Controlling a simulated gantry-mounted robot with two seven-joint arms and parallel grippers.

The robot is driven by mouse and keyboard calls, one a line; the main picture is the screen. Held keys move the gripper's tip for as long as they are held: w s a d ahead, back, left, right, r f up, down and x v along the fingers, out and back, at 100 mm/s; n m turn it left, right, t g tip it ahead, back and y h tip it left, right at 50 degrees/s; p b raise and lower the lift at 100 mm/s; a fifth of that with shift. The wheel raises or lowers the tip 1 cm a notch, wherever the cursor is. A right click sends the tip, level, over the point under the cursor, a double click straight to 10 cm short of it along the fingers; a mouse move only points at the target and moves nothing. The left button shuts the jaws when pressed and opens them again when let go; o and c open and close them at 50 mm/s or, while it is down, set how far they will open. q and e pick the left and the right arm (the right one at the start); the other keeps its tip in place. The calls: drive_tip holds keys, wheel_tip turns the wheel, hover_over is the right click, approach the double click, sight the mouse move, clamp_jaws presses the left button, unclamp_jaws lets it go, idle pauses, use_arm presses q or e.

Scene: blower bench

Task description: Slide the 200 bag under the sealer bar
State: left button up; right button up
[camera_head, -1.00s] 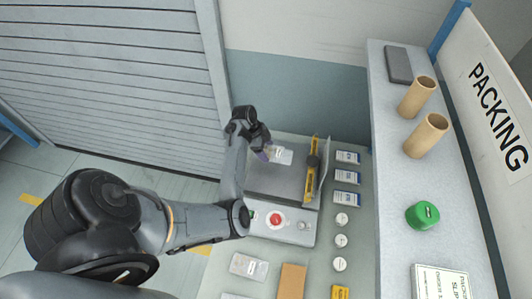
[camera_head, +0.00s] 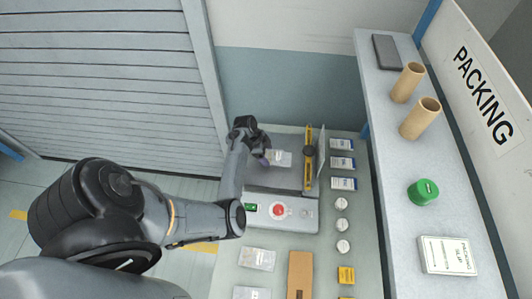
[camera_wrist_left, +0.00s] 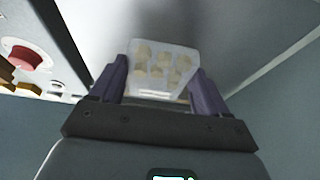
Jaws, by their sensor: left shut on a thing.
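A clear bag (camera_head: 279,158) with a white label is held over the grey plate of the sealer (camera_head: 258,210); its number is too small to read. In the left wrist view the bag (camera_wrist_left: 160,66) shows several tan pieces inside. My left gripper (camera_head: 264,159) is shut on the bag's near end, with a purple finger on each side in the wrist view. The yellow and black sealer bar (camera_head: 309,170) stands to the right of the bag, and a gap shows between them. My right gripper is not in view.
The sealer has a red button (camera_head: 277,210) at its front. Labelled packs (camera_head: 342,162) and white round discs (camera_head: 342,204) lie to its right. A clear bag (camera_head: 257,258) and a brown strip (camera_head: 299,275) lie in front. A shelf (camera_head: 400,180) stands at the right.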

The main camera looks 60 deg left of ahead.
sight(286, 160)
use_arm(q)
drive_tip(key=shift+b+x, duration=0.9)
drive_tip(key=shift+x, duration=0.5)
drive_tip(key=shift+w+d, duration=0.65)
drive_tip(key=shift+w, duration=0.25)
drive_tip(key=shift+w+d, duration=0.55)
drive_tip(key=shift+w, duration=0.25)
drive_tip(key=shift+w+d, duration=0.55)
drive_tip(key=shift+w, duration=0.25)
drive_tip(key=shift+w+d, duration=0.3)
drive_tip(key=shift+w, duration=0.15)
drive_tip(key=shift+w+d, duration=0.1)
drive_tip(key=shift+f, duration=0.2)
drive_tip(key=o, duration=1.2)
drive_tip(key=shift+c, duration=0.2)
